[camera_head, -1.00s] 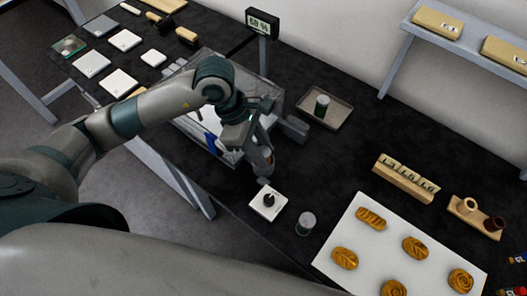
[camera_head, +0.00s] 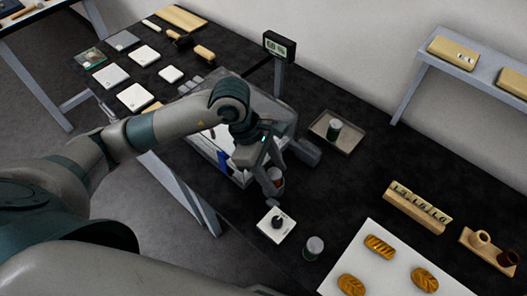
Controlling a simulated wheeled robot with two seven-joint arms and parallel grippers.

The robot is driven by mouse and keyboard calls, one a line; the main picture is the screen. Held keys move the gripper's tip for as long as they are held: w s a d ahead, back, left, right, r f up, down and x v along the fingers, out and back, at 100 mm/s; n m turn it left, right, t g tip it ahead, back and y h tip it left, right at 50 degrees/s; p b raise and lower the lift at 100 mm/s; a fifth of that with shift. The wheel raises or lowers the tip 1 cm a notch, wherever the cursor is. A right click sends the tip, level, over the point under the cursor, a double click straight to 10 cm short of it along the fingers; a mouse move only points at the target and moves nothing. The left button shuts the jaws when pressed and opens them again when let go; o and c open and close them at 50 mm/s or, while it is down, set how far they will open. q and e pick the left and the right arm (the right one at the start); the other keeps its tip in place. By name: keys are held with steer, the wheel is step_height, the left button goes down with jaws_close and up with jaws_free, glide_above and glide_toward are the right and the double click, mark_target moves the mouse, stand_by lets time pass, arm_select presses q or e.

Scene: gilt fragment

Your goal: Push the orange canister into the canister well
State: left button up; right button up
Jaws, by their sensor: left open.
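My left gripper (camera_head: 272,196) reaches down over the near side of a grey machine (camera_head: 270,106). It is open, and its fingers are partly hidden by the hand. A small canister with a reddish-orange side and grey top (camera_head: 278,180) shows just beside the fingers, partly covered by them. I cannot tell whether they touch it. The canister well is not clearly visible; my arm and hand cover much of the machine. My right gripper is not in view.
A white square plate with a black knob (camera_head: 286,232) lies in front of the gripper. A grey-topped canister (camera_head: 313,247) stands right of it. A white board with pastries (camera_head: 377,270) lies at lower right.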

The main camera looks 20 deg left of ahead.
arm_select(q)
steer(key=shift+a+r+b, duration=0.2)
steer(key=shift+r+b, duration=0.15)
steer(key=b+v, duration=0.3)
steer(key=v, duration=0.8)
steer(key=shift+r, duration=0.15)
